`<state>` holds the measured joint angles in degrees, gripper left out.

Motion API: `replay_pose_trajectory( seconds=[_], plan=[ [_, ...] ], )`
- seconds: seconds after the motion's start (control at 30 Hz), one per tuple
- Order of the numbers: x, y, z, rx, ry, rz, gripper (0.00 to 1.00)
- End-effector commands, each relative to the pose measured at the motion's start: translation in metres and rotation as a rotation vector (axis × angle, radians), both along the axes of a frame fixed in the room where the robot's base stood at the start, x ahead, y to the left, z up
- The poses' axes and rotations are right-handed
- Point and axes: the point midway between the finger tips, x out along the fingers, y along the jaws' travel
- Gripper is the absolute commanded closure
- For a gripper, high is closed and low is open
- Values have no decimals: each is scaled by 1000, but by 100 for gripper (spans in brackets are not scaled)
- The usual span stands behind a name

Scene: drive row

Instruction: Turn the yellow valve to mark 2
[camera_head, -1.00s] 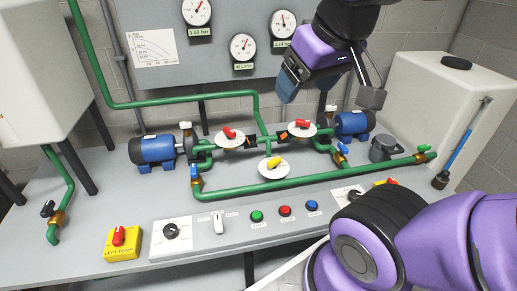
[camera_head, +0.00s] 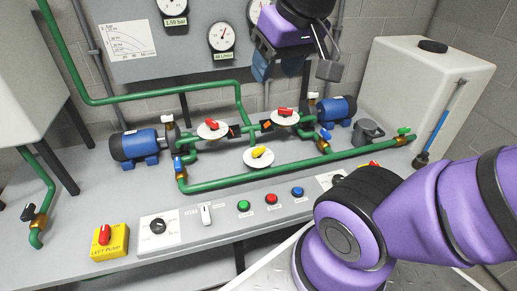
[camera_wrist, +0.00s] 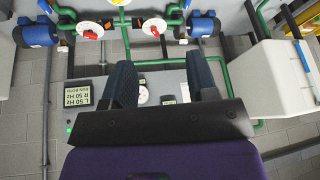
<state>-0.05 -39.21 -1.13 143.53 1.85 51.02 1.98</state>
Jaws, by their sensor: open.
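The yellow valve (camera_head: 258,152) is a small yellow handle on a round white dial plate (camera_head: 250,160) in the middle of the green pipework, in the head view. The marks on its plate are too small to read. My gripper (camera_head: 288,68) is above and behind the valve, well apart from it. Its two dark fingers (camera_wrist: 165,86) are spread with nothing between them in the wrist view.
Two red valves (camera_head: 212,124) (camera_head: 285,112) on white plates sit just behind the yellow one. Blue pumps (camera_head: 140,146) (camera_head: 334,109) flank the pipes. Green pipe (camera_head: 250,178) runs in front. Buttons (camera_head: 271,199) and a yellow switch box (camera_head: 110,240) line the bench's front. Gauges hang behind.

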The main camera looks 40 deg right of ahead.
Motion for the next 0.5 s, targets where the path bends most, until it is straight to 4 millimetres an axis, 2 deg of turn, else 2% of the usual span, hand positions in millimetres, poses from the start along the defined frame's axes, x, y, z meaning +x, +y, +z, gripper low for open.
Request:
replay_pose_trajectory(
  seconds=[0.27, 0.5],
  plan=[
    [70, -12, -18, 140, 98, -173, 47],
    [129, -30, -48, 234, 174, -349, 47]
  ],
)
